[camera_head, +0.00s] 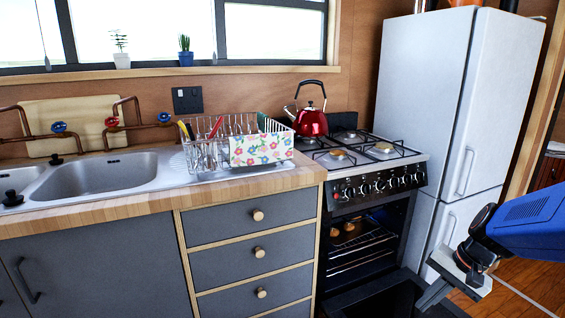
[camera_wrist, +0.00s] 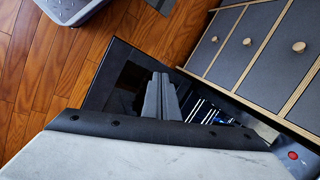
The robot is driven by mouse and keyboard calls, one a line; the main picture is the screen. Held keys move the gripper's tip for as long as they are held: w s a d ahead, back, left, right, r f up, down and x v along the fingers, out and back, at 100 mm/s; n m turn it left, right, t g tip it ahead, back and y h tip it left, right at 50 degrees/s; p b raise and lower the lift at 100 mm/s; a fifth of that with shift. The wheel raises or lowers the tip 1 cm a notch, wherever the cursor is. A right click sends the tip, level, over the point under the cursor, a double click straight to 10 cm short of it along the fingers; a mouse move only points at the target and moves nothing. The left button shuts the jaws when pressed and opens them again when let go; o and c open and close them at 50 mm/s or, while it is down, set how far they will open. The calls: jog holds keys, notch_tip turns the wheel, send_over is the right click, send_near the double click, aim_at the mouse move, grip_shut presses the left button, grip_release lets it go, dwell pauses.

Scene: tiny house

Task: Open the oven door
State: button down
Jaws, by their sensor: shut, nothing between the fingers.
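The oven (camera_head: 365,235) stands between the drawers and the fridge. Its dark door (camera_head: 385,300) is swung down, with the lit interior, wire racks and small round baked items visible. In the wrist view the door's black glass panel (camera_wrist: 110,72) lies below my gripper. My gripper (camera_wrist: 161,78) is shut and empty, its grey fingers over the panel. In the head view my gripper (camera_head: 426,302) is at the lower right, beside the door. I cannot tell if the fingers touch the door. The door's lower part is cut off in the head view.
The white fridge (camera_head: 425,85) stands close to the oven's right. Grey drawers (camera_head: 250,250) with wooden knobs are at its left. A red kettle (camera_head: 310,121) sits on the stove top. Wooden floor (camera_wrist: 50,50) is open in front.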

jog(key=s+a+r+n+t+h, duration=0.1)
jog(key=s+a+r+n+h, duration=0.1)
jog(key=s, duration=0.4)
jog(key=s+a+r+n+t+h, duration=0.1)
jog(key=s+a+r+n, duration=0.4)
jog(key=s+n, duration=0.1)
jog(key=shift+t+h, duration=0.3)
jog(key=shift+h, duration=0.1)
jog(key=c, duration=1.7)
grip_release()
jog(key=shift+s+r+n, duration=0.1)
jog(key=shift+s+n, duration=0.1)
jog(key=shift+n, duration=0.1)
jog(key=shift+c, duration=0.2)
jog(key=shift+d, duration=0.15)
